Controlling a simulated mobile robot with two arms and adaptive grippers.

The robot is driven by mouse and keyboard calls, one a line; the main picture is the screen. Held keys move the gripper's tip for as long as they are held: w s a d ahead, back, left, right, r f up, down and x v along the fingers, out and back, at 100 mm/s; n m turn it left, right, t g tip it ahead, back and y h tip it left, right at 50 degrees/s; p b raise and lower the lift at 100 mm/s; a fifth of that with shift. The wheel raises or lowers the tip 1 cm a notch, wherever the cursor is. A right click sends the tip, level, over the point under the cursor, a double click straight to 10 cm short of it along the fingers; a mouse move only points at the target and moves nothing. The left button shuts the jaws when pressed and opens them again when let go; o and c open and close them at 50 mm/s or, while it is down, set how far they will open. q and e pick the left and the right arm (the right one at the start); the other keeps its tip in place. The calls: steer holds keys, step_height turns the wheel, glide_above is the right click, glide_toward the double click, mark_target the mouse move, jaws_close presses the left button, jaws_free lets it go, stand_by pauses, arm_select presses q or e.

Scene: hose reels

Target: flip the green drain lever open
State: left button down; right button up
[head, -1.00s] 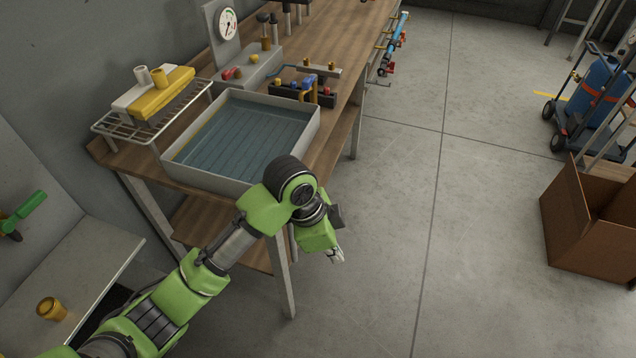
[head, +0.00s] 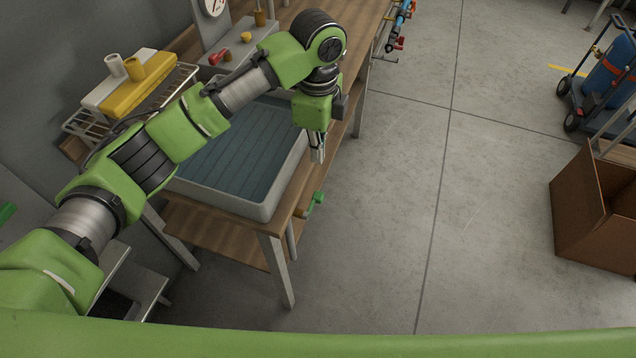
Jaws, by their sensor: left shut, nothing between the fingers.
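A small green lever (head: 316,200) sticks out at the front right corner of the wooden bench, just below the bench top, near the grey basin (head: 262,207) of water. A second green handle (head: 6,212) shows only partly at the left edge. My left gripper (head: 318,156) points down beside the right side of the basin. In the picture it is above the lever and apart from it. It is shut and empty. My left arm covers part of the basin and the bench behind. My right gripper is not in view.
A wire rack with white and yellow blocks (head: 138,83) stands left of the basin. A gauge (head: 213,5) and red and yellow knobs stand behind. A cardboard box (head: 590,215) is at the right. The floor between is clear.

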arm_select(q)
glide_above(318, 195)
step_height(318, 195, down, 6)
step_height(318, 195, down, 7)
steer(key=shift+s+p, duration=0.1)
steer(key=shift+p, duration=0.85)
steer(key=shift+f, duration=0.55)
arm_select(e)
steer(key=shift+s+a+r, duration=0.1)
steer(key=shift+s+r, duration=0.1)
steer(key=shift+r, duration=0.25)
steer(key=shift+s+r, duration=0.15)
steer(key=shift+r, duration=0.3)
